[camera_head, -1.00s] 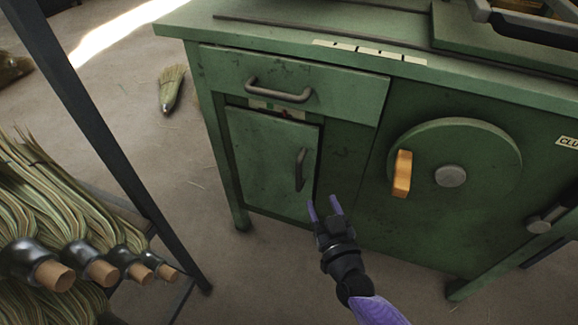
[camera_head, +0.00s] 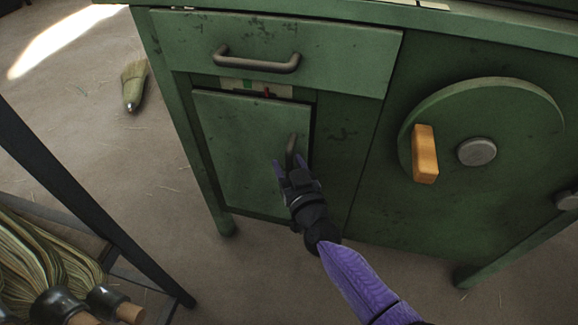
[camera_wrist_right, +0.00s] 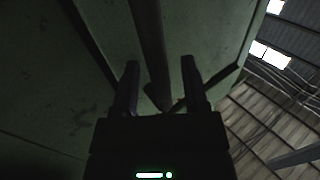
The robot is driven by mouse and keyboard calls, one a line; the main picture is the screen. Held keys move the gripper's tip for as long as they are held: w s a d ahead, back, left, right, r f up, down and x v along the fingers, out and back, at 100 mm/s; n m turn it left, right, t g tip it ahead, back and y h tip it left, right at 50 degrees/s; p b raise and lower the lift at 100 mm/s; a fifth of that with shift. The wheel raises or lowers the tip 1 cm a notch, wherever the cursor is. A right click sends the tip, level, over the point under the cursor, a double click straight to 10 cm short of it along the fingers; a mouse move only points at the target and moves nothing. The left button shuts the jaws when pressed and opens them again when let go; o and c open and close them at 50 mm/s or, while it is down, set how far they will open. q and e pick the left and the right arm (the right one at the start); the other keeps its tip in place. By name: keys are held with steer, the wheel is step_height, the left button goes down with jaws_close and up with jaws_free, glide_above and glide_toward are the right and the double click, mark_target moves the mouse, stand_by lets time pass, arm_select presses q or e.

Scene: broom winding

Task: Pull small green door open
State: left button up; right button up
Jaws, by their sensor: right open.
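The small green door (camera_head: 237,151) is at the lower left of the green cabinet, below a drawer, and looks closed or nearly closed. Its vertical grey handle (camera_head: 291,152) is near the door's right edge. My right gripper (camera_head: 289,168) is at the handle's lower part, open, with its fingers on either side of the handle in the head view. In the right wrist view, the handle (camera_wrist_right: 149,50) runs between the two open fingers (camera_wrist_right: 160,85). I cannot tell whether either finger touches it. My left gripper is not in view.
The drawer (camera_head: 275,52) with a horizontal handle is above the door. A round green wheel (camera_head: 510,110) with an orange knob (camera_head: 425,154) is on the right. A dark rack post (camera_head: 80,195) with brooms stands at left. A small broom (camera_head: 133,86) lies on the floor.

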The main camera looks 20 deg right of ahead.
jaws_close()
stand_by(0.9)
stand_by(0.4)
